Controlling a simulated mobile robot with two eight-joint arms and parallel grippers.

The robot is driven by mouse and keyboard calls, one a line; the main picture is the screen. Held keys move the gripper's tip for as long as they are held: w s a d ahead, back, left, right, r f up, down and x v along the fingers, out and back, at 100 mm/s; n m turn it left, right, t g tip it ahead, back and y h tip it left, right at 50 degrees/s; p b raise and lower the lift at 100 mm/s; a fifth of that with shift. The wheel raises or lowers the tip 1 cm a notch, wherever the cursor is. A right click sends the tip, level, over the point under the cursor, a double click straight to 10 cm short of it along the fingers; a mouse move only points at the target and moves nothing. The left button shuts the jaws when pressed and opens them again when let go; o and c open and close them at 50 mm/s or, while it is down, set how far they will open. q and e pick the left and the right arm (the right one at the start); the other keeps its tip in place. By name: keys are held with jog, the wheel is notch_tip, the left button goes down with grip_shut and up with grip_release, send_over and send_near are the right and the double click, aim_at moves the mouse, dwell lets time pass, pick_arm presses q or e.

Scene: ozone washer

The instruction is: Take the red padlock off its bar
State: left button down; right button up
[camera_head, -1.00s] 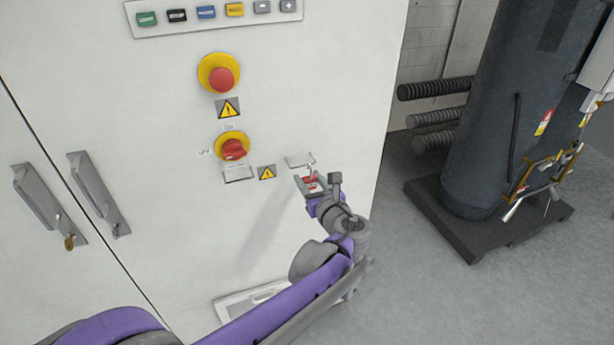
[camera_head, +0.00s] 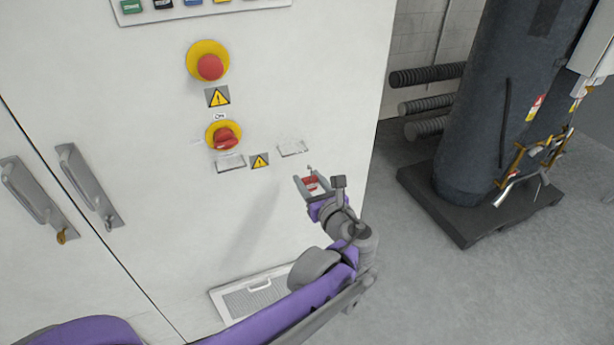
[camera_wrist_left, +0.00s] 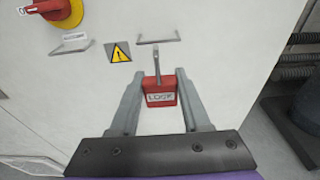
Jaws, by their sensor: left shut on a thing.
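The red padlock (camera_head: 311,183), with a white label reading LOCK and a grey shackle pointing up, is held between the fingers of my left gripper (camera_head: 309,181). In the left wrist view the padlock (camera_wrist_left: 160,94) sits upright between the two grey fingers (camera_wrist_left: 160,88). The bar (camera_head: 292,148) is a small pale bracket on the white cabinet front. In the head view the padlock is below and right of the bar, with a gap between them. In the wrist view the shackle top reaches close to the bar (camera_wrist_left: 158,42). My right gripper is not in view.
On the white cabinet, a red rotary switch (camera_head: 225,137) and an emergency stop (camera_head: 210,67) are left of the bar. Door handles (camera_head: 88,187) are further left. A dark tank (camera_head: 490,110) stands on a pallet at right. Floor between is clear.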

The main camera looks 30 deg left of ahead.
pick_arm(q)
jog(key=shift+f+v, duration=0.2)
jog(key=shift+v, duration=1.15)
